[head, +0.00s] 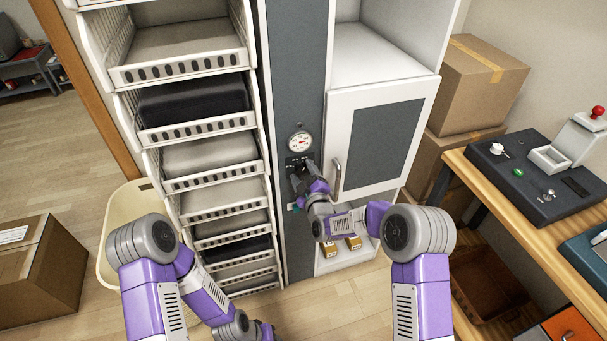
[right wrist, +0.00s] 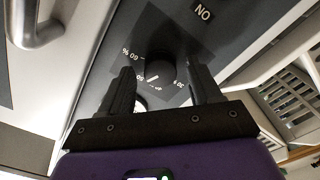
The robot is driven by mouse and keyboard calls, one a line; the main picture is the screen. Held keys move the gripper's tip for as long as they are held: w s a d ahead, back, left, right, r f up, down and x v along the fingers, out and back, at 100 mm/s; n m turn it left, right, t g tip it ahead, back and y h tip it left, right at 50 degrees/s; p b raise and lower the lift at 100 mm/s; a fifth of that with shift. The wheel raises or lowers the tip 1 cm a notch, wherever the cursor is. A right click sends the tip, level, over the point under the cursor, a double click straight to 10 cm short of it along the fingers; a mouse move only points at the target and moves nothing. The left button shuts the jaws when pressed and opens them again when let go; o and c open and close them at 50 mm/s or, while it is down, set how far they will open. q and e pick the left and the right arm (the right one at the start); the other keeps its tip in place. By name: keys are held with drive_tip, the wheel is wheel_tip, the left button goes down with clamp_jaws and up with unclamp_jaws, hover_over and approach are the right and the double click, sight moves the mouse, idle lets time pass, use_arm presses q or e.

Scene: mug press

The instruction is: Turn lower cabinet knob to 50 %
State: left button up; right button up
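A round black knob (right wrist: 160,68) sits on the dark panel in the right wrist view. A white pointer line shows on it, and a printed percent scale surrounds it, seen upside down and partly hidden. My right gripper (right wrist: 162,88) is open, with one finger on each side of the knob; I cannot tell whether they touch it. In the head view my right gripper (head: 303,178) is at the dark column (head: 299,75) of the cabinet, below a round gauge, and covers the knob. My left arm is low in the head view; its gripper's opening cannot be made out.
The gauge (head: 300,141) is just above my right gripper. A cabinet door (head: 380,140) with a metal handle (head: 337,173) stands close to its right. A rack of drawers (head: 200,160) is on the left. A workbench (head: 560,225) and cardboard boxes (head: 475,85) stand to the right.

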drive_tip(key=p+v, duration=0.1)
drive_tip(key=v, duration=0.6)
drive_tip(key=shift+s, duration=0.25)
drive_tip(key=shift+d, duration=0.1)
idle(0.4)
drive_tip(key=s+d+f+m+g+h+p, duration=0.1)
drive_tip(key=s+d+f+m+g+p, duration=0.2)
drive_tip(key=s+f, duration=0.45)
drive_tip(key=s+d+f+m+g+h+p, duration=0.1)
drive_tip(key=s+d+f+m+g, duration=0.2)
drive_tip(key=s+f+m+g, duration=0.45)
drive_tip(key=s+f+m+g+p, duration=0.1)
drive_tip(key=s+f+m+g, duration=0.1)
drive_tip(key=s, duration=0.7)
drive_tip(key=s+d+f+m+g+p, duration=0.1)
drive_tip(key=s+f+m+g, duration=0.2)
drive_tip(key=s, duration=0.6)
drive_tip(key=shift+s+d+f+g+y, duration=0.2)
drive_tip(key=shift+f+g+y, duration=0.1)
drive_tip(key=shift+g, duration=0.35)
